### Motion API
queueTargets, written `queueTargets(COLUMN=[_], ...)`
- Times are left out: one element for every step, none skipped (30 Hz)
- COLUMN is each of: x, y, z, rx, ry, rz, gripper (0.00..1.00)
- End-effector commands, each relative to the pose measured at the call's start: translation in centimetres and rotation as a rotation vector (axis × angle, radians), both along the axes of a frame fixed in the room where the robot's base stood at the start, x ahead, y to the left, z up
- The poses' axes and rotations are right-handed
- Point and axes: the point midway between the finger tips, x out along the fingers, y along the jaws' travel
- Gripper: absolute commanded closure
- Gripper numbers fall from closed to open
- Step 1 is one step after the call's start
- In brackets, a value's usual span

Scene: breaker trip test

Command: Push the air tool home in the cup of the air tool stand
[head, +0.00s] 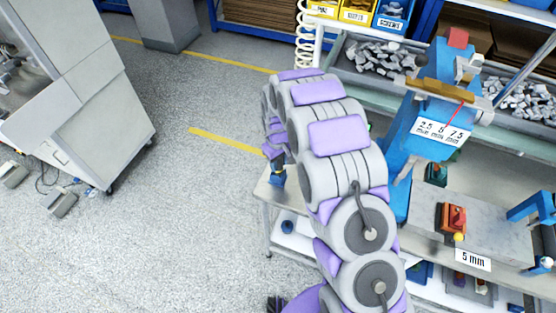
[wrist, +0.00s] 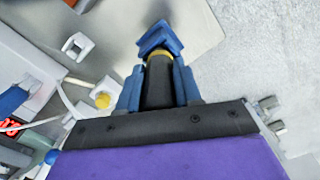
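In the wrist view, the air tool (wrist: 159,82) is a dark cylinder with a yellow band near its far end. My gripper (wrist: 158,88) has its blue fingers on both sides of it, shut on it. A blue angular piece, seemingly the cup of the air tool stand (wrist: 165,38), is right at the tool's far end; how deep the tool sits in it is hidden. In the head view, my gripper (head: 274,155) is small and partly hidden behind my arm, over a blue stand (head: 278,179) at the bench's left corner.
The bench (head: 345,225) carries a blue press-like machine (head: 415,120), a red switch on an orange box (head: 452,217) and a "5 mm" label. Metal parts fill trays behind. A grey cabinet (head: 75,100) stands left; the floor between is clear.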

Motion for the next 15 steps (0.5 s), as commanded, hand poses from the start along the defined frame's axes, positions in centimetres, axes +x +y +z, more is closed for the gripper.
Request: queueTargets(x=[0.02,0.02,0.04,0.04,0.04,0.04,0.04,0.04,0.05,0.06,0.06,0.05,0.05,0.05,0.04], y=[0.01,0.01,0.0,0.0,0.0,0.01,0.01,0.01,0.02,0.01,0.01,0.02,0.02,0.02,0.01], z=[0.05,0.06,0.07,0.07,0.07,0.07,0.06,0.06,0.05,0.06,0.06,0.05,0.05,0.06,0.06], rx=[0.001,0.001,0.001,0.001,0.001,0.001,0.001,0.001,0.001,0.001,0.001,0.001,0.001,0.001,0.001], ry=[-0.001,-0.001,-0.001,-0.001,-0.001,-0.001,-0.001,-0.001,-0.001,-0.001,-0.001,-0.001,-0.001,-0.001,-0.001], rz=[0.0,0.0,0.0,0.0,0.0,0.0,0.0,0.0,0.0,0.0,0.0,0.0,0.0,0.0,0.0], gripper=[0.62,0.59,0.55,0.52,0.49,0.46,0.43,0.4,0.37,0.37,0.37,0.37,0.37,0.37,0.37])
